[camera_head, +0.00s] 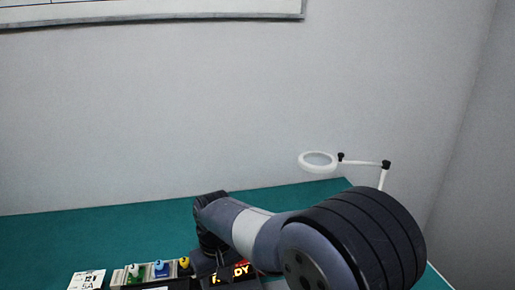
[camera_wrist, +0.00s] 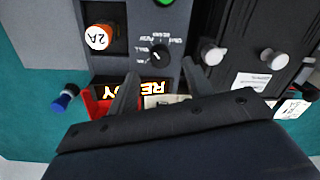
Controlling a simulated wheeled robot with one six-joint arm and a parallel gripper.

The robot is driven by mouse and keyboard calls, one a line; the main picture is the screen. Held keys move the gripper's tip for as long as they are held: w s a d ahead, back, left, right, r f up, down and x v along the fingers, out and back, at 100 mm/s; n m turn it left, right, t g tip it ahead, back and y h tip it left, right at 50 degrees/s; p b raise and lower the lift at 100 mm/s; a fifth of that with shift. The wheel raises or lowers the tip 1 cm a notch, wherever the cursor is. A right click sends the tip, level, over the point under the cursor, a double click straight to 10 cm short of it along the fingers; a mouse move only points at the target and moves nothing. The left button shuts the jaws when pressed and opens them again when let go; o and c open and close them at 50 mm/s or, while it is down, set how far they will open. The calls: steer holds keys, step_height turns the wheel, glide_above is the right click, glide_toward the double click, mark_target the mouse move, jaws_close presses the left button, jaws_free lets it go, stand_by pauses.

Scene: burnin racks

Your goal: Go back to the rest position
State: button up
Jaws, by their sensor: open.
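My gripper (camera_wrist: 160,76) shows in the wrist view with its two dark fingers apart and nothing between them. It is over a dark panel (camera_wrist: 120,15) with a black knob (camera_wrist: 160,55) just beyond the fingertips. Part of a lit display (camera_wrist: 148,88) shows between the fingers. I cannot tell whether the fingers touch the panel. In the head view my arm reaches over the bench, and the gripper itself is hidden.
The green bench top (camera_head: 110,222) is clear at the back left. A white ring magnifier lamp (camera_head: 318,168) stands at the right. Colored plugs (camera_head: 161,270) and a label card (camera_head: 87,280) are at the front left. An orange-ringed 2A cap (camera_wrist: 98,38) sits on the panel.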

step_height(320, 180, down, 4)
steer(key=shift+a+f, duration=0.1)
steer(key=shift+m, duration=0.3)
stand_by(0.3)
